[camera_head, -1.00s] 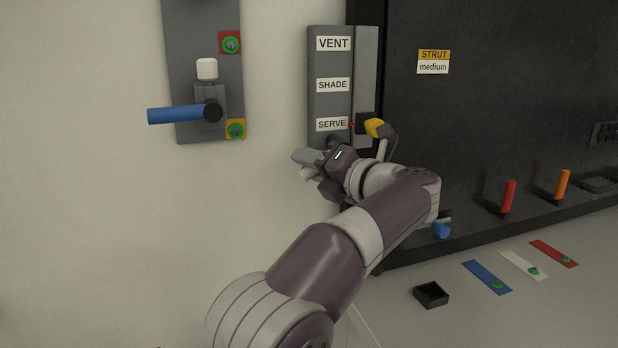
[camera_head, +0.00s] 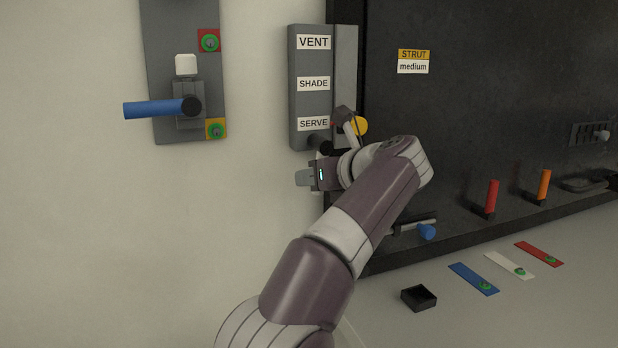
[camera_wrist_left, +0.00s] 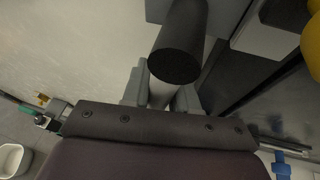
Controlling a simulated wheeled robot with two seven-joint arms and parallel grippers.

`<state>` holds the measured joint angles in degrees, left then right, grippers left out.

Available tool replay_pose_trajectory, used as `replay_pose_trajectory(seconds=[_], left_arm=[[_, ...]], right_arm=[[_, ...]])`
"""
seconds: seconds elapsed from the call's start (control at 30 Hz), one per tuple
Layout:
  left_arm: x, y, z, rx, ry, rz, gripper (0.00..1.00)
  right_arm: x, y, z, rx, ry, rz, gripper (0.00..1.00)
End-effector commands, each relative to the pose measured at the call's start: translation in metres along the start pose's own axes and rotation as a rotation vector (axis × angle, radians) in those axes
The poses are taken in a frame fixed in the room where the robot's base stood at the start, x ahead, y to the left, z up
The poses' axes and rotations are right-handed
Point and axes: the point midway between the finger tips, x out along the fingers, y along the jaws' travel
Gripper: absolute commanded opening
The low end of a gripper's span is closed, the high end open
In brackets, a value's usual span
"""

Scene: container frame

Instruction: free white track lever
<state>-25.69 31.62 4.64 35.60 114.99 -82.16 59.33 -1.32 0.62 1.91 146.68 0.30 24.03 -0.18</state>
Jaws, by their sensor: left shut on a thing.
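My left gripper (camera_head: 318,168) is just below the grey panel (camera_head: 308,68) labelled VENT, SHADE and SERVE. In the left wrist view its grey fingertips (camera_wrist_left: 160,95) are shut on a white lever (camera_wrist_left: 158,92), mostly hidden between them. A thick black cylinder (camera_wrist_left: 178,58) stands right beyond the white lever. This black cylinder also shows under the SERVE label in the head view (camera_head: 319,145). I cannot tell the lever's full length or tilt. My right gripper is not in view.
A yellow knob (camera_head: 361,125) is right of the SERVE label, partly behind my arm. A blue handle (camera_head: 155,109) sits on the left panel. Red (camera_head: 492,197), orange (camera_head: 544,185) and blue (camera_head: 426,231) levers line the dark board. A black box (camera_head: 419,297) lies below.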

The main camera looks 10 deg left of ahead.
Motion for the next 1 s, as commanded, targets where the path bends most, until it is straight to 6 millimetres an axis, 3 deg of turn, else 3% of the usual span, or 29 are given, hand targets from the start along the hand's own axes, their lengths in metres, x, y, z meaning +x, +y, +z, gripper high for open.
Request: replay_pose_trajectory(seconds=[0.3, 0.87, 0.9, 0.93, 1.0], left_arm=[[0.0003, -0.008, -0.0028, -0.106, 0.026, -0.042, 0.0], [0.0, -0.0102, -0.0038, -0.131, 0.034, -0.053, 0.0], [0.0, -0.0102, -0.0039, -0.131, 0.034, -0.053, 0.35], [0.0, -0.0102, -0.0038, -0.131, 0.034, -0.053, 0.44], [-0.0002, -0.01, -0.0034, -0.131, 0.033, -0.053, 0.48]], right_arm=[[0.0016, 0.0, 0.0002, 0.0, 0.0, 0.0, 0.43], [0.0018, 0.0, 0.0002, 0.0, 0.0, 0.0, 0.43], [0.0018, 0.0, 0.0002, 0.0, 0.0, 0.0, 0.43], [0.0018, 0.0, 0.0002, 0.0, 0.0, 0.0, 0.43], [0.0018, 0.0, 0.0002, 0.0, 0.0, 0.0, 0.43]])
